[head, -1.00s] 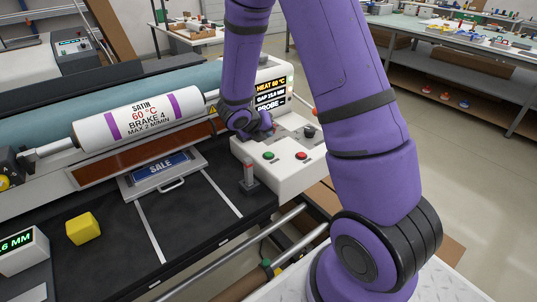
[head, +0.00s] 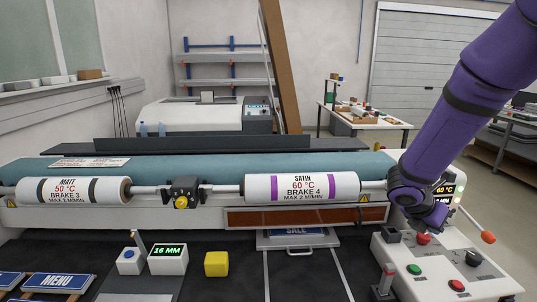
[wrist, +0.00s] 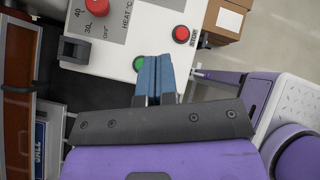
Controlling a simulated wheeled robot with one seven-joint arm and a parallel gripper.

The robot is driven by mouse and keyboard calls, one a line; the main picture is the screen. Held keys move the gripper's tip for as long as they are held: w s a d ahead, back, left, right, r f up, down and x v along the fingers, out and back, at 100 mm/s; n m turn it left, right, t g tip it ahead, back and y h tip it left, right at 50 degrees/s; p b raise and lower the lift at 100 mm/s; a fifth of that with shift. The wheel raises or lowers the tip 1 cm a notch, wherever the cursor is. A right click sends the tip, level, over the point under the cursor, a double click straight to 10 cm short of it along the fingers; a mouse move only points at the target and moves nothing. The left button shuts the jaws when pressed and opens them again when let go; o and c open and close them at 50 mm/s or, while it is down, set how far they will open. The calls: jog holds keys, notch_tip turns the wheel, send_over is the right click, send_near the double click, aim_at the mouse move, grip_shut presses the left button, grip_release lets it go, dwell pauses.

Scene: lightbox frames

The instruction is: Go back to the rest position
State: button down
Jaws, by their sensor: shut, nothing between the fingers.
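My gripper (wrist: 155,80) is shut and empty in the wrist view, its two blue fingertips together. It hangs over the white control panel (wrist: 110,35), between a green button (wrist: 139,63) and a red button (wrist: 181,34). In the head view my purple arm comes down from the upper right, and its wrist hides the fingertips and part of the panel's display. The panel (head: 395,266) stands at the right end of the machine.
A satin roll (head: 300,187) and a matt roll (head: 75,190) lie along the machine. A SALE board (head: 298,240) sits below the rollers. A yellow cube (head: 216,264) and a 16 MM gauge (head: 168,260) stand on the dark bed. MENU boards (head: 60,284) lie at the left.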

jog(key=s+a+r+m+t+y, duration=0.2)
jog(key=s+a+r+m+y, duration=0.2)
jog(key=s+r+m, duration=0.6)
jog(key=s+a+r+m+t+y, duration=0.1)
jog(key=s+a+r+m+y, duration=0.3)
jog(key=s+a+r+m, duration=0.4)
jog(key=shift+s+a+r+m+t+y, duration=0.25)
jog(key=shift+s+r+m, duration=0.85)
jog(key=shift+s+m, duration=1.7)
jog(key=shift+d, duration=0.15)
dwell(3.2)
